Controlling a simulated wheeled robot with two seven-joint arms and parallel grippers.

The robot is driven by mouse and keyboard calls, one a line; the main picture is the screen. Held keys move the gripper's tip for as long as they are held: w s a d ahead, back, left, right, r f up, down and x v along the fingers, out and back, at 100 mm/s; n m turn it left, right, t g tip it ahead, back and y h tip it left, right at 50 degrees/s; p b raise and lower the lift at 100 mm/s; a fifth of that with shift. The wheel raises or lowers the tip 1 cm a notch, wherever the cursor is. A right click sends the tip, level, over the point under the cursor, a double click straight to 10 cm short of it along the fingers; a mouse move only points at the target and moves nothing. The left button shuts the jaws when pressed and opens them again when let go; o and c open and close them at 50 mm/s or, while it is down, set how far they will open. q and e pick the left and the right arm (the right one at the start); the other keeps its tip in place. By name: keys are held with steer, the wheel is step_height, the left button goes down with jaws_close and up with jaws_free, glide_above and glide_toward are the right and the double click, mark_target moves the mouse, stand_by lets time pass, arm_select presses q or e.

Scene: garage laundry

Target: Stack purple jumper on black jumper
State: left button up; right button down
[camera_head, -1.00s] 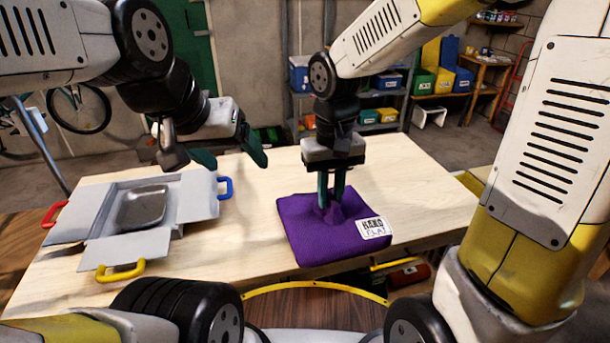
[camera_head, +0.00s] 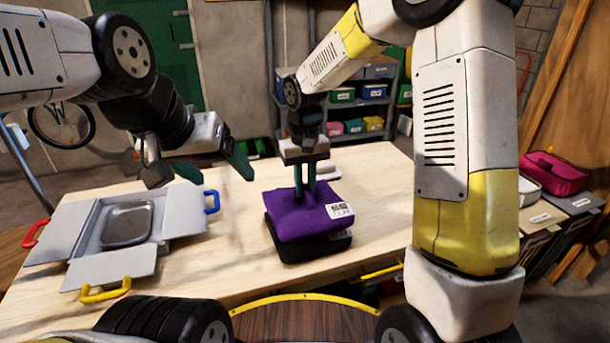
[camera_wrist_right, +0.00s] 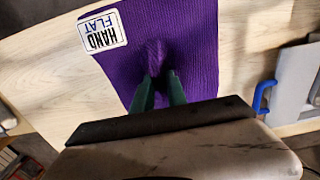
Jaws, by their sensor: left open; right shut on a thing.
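The folded purple jumper (camera_head: 290,215) with a white "HAND FLAT" label is above the black jumper (camera_head: 308,248) in the head view; whether they touch is unclear. My right gripper (camera_head: 304,197) points down and is shut on a pinched ridge of the purple jumper. In the right wrist view, the fingers (camera_wrist_right: 157,92) grip the purple knit (camera_wrist_right: 190,45). The black jumper shows only along its front and lower edges; the rest is hidden underneath. My left gripper (camera_head: 200,178) is open and empty, above the table to the left of the jumpers.
A grey folding tray box (camera_head: 180,215) with red, blue and yellow handles lies open at the table's left, holding a metal dish (camera_head: 128,222). Bare wooden table (camera_head: 375,190) lies around the jumpers. Shelves with bins (camera_head: 345,95) stand behind.

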mark_target(305, 187)
steer(key=shift+f, duration=0.25)
steer(key=shift+f, duration=0.35)
steer(key=c, duration=1.3)
jaws_free()
step_height(305, 187, up, 13)
steer(key=shift+s+d+r+m+t+y, duration=0.45)
steer(key=shift+s+d+r+t, duration=0.5)
steer(key=shift+s+d, duration=1.9)
steer(key=shift+s+d+r+m+t+y, duration=0.3)
steer(key=shift+s+d+r+m+t, duration=0.6)
steer(key=shift+s+d, duration=1.9)
steer(key=shift+s+d+r+m+t+y, duration=0.15)
steer(key=shift+s+d+r+t+y, duration=0.8)
steer(key=shift+s, duration=3.25)
